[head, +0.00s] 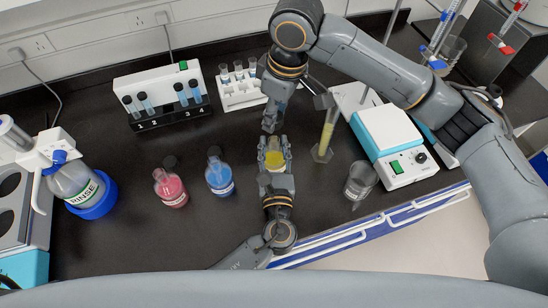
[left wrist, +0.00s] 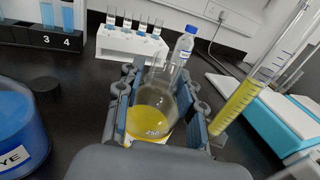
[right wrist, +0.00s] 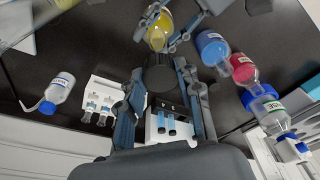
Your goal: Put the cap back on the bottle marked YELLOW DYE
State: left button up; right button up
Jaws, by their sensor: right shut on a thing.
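The yellow dye bottle (head: 274,157) is a small round glass flask of yellow liquid in the middle of the bench, upright and without a cap. My left gripper (head: 275,150) has its fingers on both sides of it. In the left wrist view, the bottle (left wrist: 152,112) sits between the finger pads; its label is mostly hidden. My right gripper (head: 270,128) is just behind the bottle in the head view. In the right wrist view, it is shut on a black cap (right wrist: 159,74), apart from the yellow bottle (right wrist: 160,30). The cap is hard to make out in the head view.
Red (head: 170,187) and blue (head: 219,177) dye bottles stand to the left. A graduated cylinder (head: 325,138), a beaker (head: 360,181) and a hot plate (head: 391,145) stand to the right. Tube racks (head: 162,97) are behind; a rinse bottle (head: 78,185) is far left.

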pick_arm(q)
grip_shut()
jog(key=shift+s+f, duration=0.1)
